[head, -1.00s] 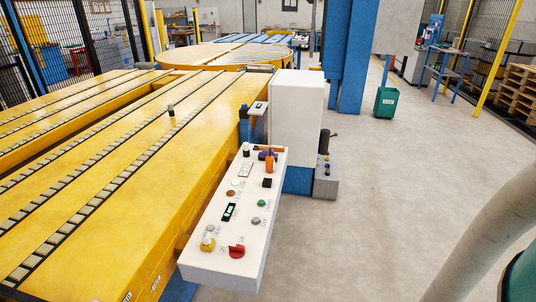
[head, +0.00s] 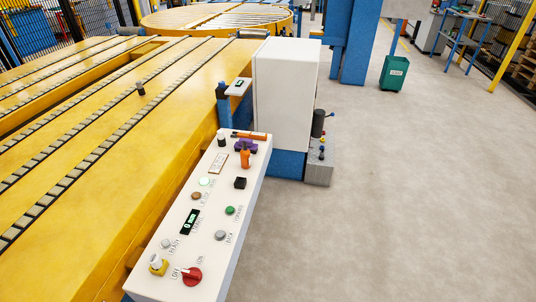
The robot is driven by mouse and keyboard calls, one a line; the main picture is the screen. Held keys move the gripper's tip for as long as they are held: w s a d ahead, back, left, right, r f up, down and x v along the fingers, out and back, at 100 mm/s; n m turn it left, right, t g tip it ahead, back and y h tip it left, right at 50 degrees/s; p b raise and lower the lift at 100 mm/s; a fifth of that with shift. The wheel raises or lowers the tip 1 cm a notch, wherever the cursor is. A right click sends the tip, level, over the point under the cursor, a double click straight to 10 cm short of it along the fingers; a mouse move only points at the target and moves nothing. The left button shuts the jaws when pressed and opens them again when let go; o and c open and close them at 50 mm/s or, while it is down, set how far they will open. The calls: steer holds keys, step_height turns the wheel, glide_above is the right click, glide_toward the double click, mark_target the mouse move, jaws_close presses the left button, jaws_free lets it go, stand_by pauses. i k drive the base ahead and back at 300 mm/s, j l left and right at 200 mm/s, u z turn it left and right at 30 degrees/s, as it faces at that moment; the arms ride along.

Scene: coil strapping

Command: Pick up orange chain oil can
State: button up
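A small orange can (head: 245,159) stands upright at the far end of the white control panel (head: 194,238). I take it for the chain oil can; its label is too small to read. A purple object (head: 245,146) lies right behind it, and an orange-and-dark tool (head: 249,136) lies behind that. My gripper is not in view.
The panel carries buttons, a display (head: 190,222) and a red switch (head: 192,276). A yellow conveyor (head: 110,195) runs along its left. A white cabinet (head: 283,95) stands behind it. Open floor (head: 400,210) lies to the right, with a green bin (head: 395,72) farther back.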

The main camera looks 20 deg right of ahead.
mark_target(246, 157)
steer(key=u, duration=2.45)
steer(key=l+z, duration=0.1)
steer(key=z, duration=2.3)
steer(key=i+l+u, duration=0.1)
steer(key=l, duration=0.2)
steer(key=i+l+u, duration=0.1)
steer(key=i+l, duration=0.15)
steer(key=i+l+u, duration=0.1)
steer(key=l, duration=0.25)
steer(key=i+l+u, duration=0.1)
steer(key=l, duration=0.2)
steer(key=i+l+u, duration=0.1)
steer(key=l, duration=0.25)
steer(key=i, duration=0.1)
